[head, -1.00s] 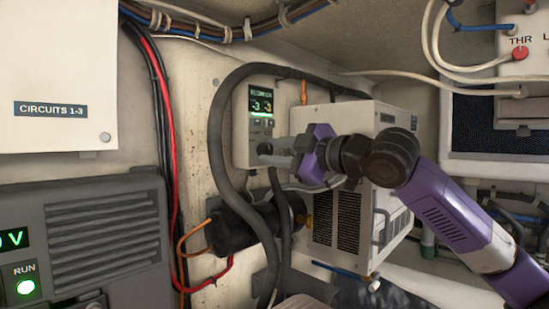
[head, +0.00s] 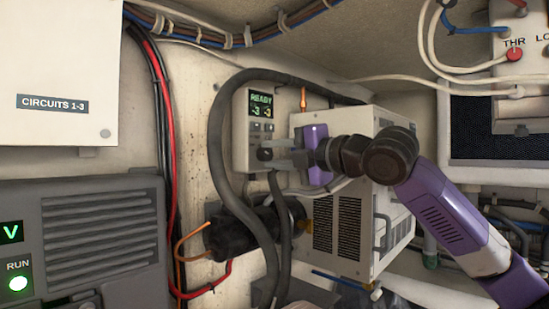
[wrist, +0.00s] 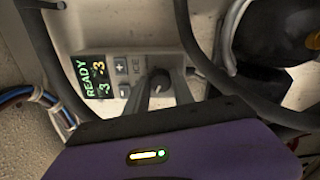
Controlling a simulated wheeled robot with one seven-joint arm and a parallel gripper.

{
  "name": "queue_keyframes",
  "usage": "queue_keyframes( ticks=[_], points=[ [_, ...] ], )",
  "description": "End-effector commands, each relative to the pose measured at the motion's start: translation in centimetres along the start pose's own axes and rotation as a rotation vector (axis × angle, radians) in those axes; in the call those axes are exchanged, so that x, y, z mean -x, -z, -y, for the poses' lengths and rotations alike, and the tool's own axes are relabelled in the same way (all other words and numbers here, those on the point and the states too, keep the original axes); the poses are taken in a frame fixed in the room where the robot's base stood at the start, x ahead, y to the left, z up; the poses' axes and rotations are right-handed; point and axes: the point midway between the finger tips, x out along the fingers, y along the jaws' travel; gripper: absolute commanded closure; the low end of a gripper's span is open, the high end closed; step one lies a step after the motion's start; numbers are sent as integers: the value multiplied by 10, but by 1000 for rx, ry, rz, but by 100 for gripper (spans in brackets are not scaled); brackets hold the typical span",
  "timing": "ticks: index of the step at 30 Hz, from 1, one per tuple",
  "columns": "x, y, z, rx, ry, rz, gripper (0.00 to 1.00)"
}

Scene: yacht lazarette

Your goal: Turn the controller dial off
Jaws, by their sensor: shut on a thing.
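The controller (head: 240,128) is a pale upright box on the wall, its lit screen (head: 262,104) reading READY above small figures. In the wrist view the screen (wrist: 97,77) lies on its side, next to plus and minus buttons and the letters ICE. The dark round dial (wrist: 159,80) sits beside them with a pale pointer mark. My gripper (wrist: 161,86) is shut on the dial, one finger on each side. In the head view my gripper (head: 268,154) reaches the controller's lower front from the right, and its fingers partly hide the dial.
A thick dark hose (head: 216,150) loops around the controller's left side. A white vented unit (head: 350,225) stands behind my wrist. A black cylinder (head: 235,235) with orange wires sits below. A grey box (head: 100,235) with a RUN light fills the lower left.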

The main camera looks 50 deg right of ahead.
Motion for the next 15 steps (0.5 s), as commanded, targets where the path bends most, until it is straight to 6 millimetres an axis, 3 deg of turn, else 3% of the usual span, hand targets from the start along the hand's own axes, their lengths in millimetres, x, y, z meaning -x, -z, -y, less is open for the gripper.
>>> queue_keyframes(
  ticks=[15],
  points=[
    [0, 2, 2, 81, 6, -3, 100]
  ],
)
